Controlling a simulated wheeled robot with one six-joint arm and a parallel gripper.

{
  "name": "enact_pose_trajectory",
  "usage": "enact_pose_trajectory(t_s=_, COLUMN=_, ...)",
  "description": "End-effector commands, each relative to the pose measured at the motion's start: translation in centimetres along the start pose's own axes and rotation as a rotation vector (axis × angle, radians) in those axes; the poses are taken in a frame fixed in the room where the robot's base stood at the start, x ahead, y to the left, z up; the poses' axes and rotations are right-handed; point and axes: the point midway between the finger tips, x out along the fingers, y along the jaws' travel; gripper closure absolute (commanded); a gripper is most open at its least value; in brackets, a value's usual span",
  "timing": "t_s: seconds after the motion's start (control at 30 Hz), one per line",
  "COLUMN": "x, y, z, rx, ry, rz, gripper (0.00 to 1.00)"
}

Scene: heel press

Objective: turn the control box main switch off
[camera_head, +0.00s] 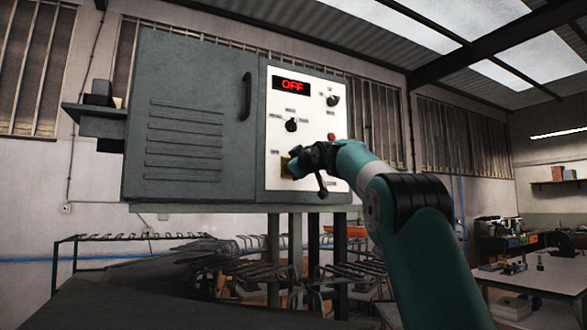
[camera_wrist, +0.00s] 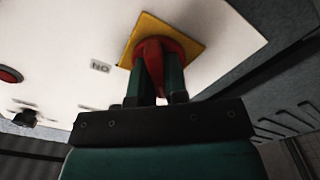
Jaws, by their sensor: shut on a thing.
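The control box (camera_head: 190,120) is a grey cabinet with a white control panel (camera_head: 309,108) on its right side. A red display (camera_head: 292,86) on the panel reads OFF. The main switch is a red handle (camera_wrist: 152,50) on a yellow plate (camera_wrist: 190,42), at the panel's lower left. My gripper (camera_wrist: 160,80) is shut on the red handle, with a finger on each side. In the head view my gripper (camera_head: 296,166) covers most of the switch, and only a bit of yellow plate (camera_head: 284,166) shows.
Two black knobs, an upper right one (camera_head: 333,100) and a middle one (camera_head: 291,125), sit on the panel near my arm. A red button (camera_head: 331,137) is close above my wrist. Metal racks (camera_head: 245,265) stand below the box. A work table (camera_head: 540,275) is at the right.

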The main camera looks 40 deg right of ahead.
Motion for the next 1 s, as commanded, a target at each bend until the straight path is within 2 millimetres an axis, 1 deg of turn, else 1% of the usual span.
enact_pose_trajectory(t_s=0.3, x=0.03, y=-0.12, z=0.1, rx=-0.081, ry=-0.002, rz=-0.002, gripper=1.0)
enact_pose_trajectory(t_s=0.73, x=0.03, y=-0.12, z=0.1, rx=-0.091, ry=-0.002, rz=-0.002, gripper=1.0)
enact_pose_trajectory(t_s=0.77, x=0.03, y=-0.12, z=0.09, rx=-0.091, ry=-0.002, rz=-0.002, gripper=0.84)
enact_pose_trajectory(t_s=0.8, x=0.03, y=-0.12, z=0.1, rx=-0.091, ry=-0.002, rz=-0.002, gripper=0.75)
enact_pose_trajectory(t_s=0.87, x=0.02, y=-0.12, z=0.09, rx=-0.091, ry=-0.002, rz=-0.002, gripper=0.61)
enact_pose_trajectory(t_s=1.0, x=0.02, y=-0.1, z=0.05, rx=-0.09, ry=-0.001, rz=-0.002, gripper=0.61)
